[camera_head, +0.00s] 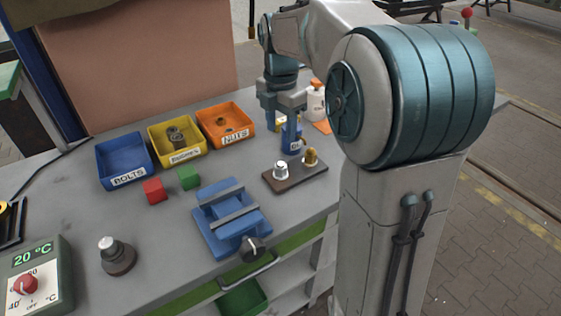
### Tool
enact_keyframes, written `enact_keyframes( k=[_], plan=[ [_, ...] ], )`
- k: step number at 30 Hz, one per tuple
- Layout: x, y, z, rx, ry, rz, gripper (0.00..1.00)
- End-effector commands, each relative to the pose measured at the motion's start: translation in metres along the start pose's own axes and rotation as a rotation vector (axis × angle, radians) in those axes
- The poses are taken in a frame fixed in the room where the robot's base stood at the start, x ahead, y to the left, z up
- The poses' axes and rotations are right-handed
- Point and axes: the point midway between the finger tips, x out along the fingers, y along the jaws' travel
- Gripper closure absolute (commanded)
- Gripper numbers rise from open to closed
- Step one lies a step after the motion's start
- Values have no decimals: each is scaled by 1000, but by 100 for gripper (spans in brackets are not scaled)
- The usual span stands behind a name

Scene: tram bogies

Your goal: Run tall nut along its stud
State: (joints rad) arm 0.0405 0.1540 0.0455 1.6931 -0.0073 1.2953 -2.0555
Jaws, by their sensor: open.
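A brown plate (296,178) lies on the bench right of centre and carries two upright fittings. The left one is a silver nut (281,169) on its stud. The right one is a brass nut (311,157) on its stud; I cannot tell for sure which is the tall nut. Their threads are too small to make out. My gripper (282,116) points down above the bench, behind and apart from the plate. It is open, and I see nothing held in it. A blue labelled can (292,136) stands close below it in the picture.
A blue bolts bin (125,166), a yellow bin (178,139) and an orange nuts bin (226,127) stand at the back. A blue vise (232,217), red block (154,191) and green block (188,178) lie left of the plate. A white bottle (316,101) stands behind.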

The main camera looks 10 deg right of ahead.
Motion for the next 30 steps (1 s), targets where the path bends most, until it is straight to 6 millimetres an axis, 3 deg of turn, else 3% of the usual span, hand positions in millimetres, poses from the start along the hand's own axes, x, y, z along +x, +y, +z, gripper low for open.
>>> enact_keyframes(
  k=[9,15,21,29,30],
  plan=[
    [70,0,-1,1,2,-3,51],
    [99,0,-1,2,1,-3,51],
    [110,0,0,3,0,0,51],
    [111,0,0,3,-1,1,51],
    [111,0,0,3,-1,1,62]
  ],
)
